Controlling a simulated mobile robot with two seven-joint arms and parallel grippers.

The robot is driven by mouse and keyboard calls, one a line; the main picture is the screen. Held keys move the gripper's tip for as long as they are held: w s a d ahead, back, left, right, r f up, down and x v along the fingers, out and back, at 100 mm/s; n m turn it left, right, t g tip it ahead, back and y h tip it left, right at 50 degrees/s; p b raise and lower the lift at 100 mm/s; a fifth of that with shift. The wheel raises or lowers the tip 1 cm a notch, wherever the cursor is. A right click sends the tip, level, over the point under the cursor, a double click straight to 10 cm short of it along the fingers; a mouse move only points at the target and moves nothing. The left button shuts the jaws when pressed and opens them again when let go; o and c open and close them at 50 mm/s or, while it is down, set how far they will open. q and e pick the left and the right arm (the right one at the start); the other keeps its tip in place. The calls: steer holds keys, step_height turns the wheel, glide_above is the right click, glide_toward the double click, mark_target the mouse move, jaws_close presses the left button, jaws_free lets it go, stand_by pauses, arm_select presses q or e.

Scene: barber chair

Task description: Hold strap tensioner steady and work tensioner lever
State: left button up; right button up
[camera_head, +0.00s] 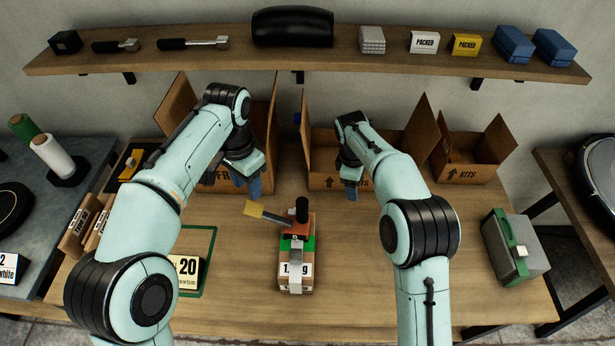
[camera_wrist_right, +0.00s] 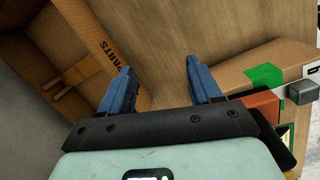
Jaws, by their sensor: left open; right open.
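The strap tensioner (camera_head: 289,226), with an orange body and an upright black knob, sits on a small cardboard box (camera_head: 294,270) at the middle of the table. Its lever (camera_head: 262,213) has a yellow end and points left. A grey strap (camera_head: 296,255) runs over the box. My left gripper (camera_head: 255,186) is open and empty, above and behind the lever end. My right gripper (camera_head: 351,191) is behind and right of the tensioner. In the right wrist view my right gripper (camera_wrist_right: 160,80) is open with nothing between its blue fingers; the tensioner's orange part (camera_wrist_right: 262,107) shows at right.
A green-grey case (camera_head: 514,245) stands at the right. A card marked 20 (camera_head: 187,270) is at the left. A shelf (camera_head: 310,61) crosses above. Table beside the box is clear.

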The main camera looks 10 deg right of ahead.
steer(key=s+a+r+n+y, duration=0.1)
steer(key=a+r+n, duration=0.2)
steer(key=a+r, duration=0.4)
steer(key=n, duration=0.3)
glide_toward(303, 211)
steer(key=shift+w+d+r+y, duration=0.4)
steer(key=shift+w+d, duration=0.15)
steer(key=shift+w, duration=0.25)
steer(key=shift+s+a, duration=0.1)
steer(key=shift+a, duration=0.05)
step_height(303, 211, down, 13)
steer(key=shift+f, duration=0.1)
